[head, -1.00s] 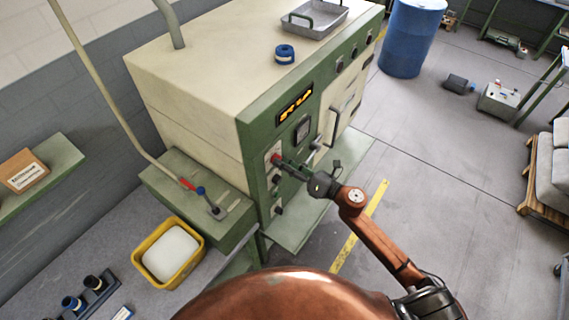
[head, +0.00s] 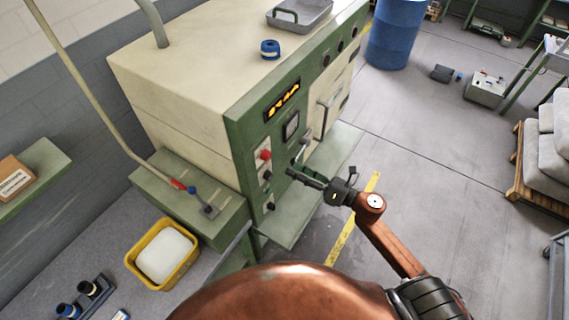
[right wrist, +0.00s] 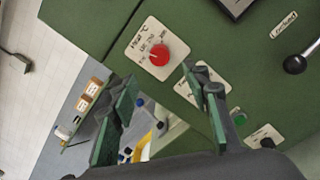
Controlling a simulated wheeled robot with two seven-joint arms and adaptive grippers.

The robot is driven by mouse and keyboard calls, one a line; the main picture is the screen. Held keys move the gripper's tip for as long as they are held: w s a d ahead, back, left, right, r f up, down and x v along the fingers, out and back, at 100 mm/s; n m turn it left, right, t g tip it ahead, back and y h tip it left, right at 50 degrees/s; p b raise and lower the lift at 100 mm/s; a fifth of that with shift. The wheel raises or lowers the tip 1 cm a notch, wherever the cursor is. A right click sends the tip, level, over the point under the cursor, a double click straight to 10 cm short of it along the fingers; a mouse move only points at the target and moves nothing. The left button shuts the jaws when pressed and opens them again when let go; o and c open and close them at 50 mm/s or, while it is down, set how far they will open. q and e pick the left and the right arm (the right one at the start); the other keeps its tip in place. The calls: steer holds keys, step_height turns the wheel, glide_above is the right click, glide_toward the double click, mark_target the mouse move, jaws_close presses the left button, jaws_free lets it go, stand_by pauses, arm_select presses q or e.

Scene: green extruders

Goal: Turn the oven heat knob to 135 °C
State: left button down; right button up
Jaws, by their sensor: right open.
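The red oven heat knob (head: 265,155) sits on a pale plate on the oven's green front panel. The right wrist view shows the knob (right wrist: 159,55) closer, on a plate with "°C" and several numbers. The knob's exact setting is too small to read. My right gripper (head: 291,173) is open and empty, apart from the knob, to its right and lower in the head view. In the right wrist view its two green-padded fingers (right wrist: 160,88) are spread wide, below the knob. My left gripper is not in view.
More controls run down the panel below the knob, including a black knob (head: 269,207). A lever with a black ball (right wrist: 295,64) is near the gripper. A lit display (head: 282,99) is above.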

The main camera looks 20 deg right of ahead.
steer(key=shift+v, duration=1.45)
